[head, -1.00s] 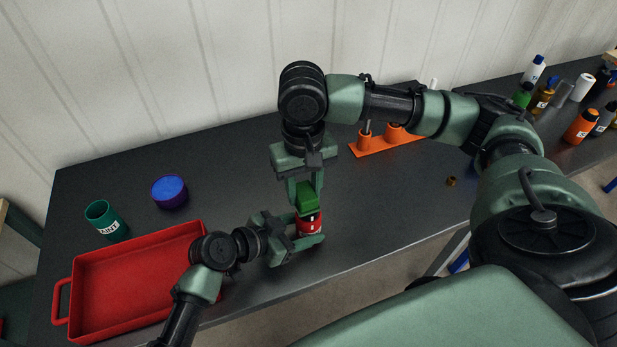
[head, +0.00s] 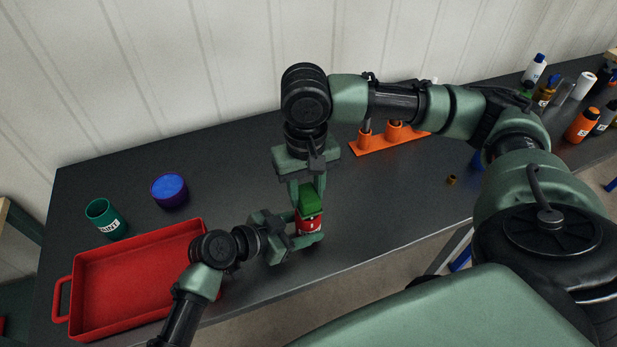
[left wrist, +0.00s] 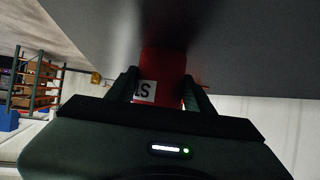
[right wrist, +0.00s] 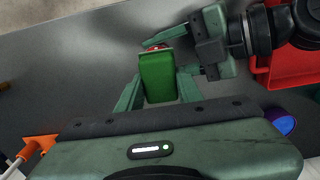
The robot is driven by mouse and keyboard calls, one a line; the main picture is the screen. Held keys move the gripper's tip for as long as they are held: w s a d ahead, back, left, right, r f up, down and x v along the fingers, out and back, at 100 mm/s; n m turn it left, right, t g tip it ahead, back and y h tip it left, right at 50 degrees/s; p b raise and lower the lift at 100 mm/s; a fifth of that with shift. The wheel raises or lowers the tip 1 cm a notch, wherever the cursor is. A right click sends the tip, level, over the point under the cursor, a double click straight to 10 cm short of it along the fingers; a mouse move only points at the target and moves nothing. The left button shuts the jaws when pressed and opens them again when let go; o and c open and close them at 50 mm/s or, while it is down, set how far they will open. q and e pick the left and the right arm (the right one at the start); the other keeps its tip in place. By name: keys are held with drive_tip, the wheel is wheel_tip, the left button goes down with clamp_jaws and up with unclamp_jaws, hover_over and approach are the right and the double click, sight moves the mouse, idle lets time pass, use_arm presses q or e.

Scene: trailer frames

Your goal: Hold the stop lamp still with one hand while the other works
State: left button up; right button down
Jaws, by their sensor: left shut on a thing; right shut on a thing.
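The stop lamp appears to be the small red cylinder with a white label (head: 310,226), standing near the front of the dark bench. My left gripper (head: 308,238) is shut on it low down, from the left. In the left wrist view the red body (left wrist: 163,66) is between the fingers, its label partly showing. A green block-shaped piece (head: 309,202) is directly above the red body; it also shows in the right wrist view (right wrist: 158,78). My right gripper (head: 307,193) is shut on this green piece from above. Whether green and red parts are joined is hidden.
A red tray (head: 75,300) lies left of my left arm. Behind it are a green cup (head: 105,221) and a blue-purple round container (head: 169,191). An orange holder (head: 385,143) stands behind my right arm. A small brass piece (head: 451,180) lies right. Several bottles (head: 582,125) stand far right.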

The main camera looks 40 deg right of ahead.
drive_tip(key=shift+w+d, duration=0.4)
drive_tip(key=shift+d, duration=0.3)
drive_tip(key=shift+w+a, duration=0.1)
drive_tip(key=shift+a, duration=0.7)
drive_tip(key=shift+d, duration=0.8)
drive_tip(key=shift+a, duration=0.75)
drive_tip(key=shift+s+d+f, duration=0.1)
drive_tip(key=shift+s+d, duration=0.4)
drive_tip(key=shift+s, duration=0.15)
drive_tip(key=shift+w+a, duration=0.15)
drive_tip(key=shift+a, duration=0.55)
use_arm(q)
drive_tip(key=shift+w, duration=0.1)
use_arm(e)
drive_tip(key=shift+d, duration=0.85)
drive_tip(key=shift+a, duration=0.8)
drive_tip(key=shift+w+r, duration=0.2)
drive_tip(key=shift+r, duration=1.05)
drive_tip(key=shift+s+r, duration=0.1)
drive_tip(key=shift+r, duration=2.8)
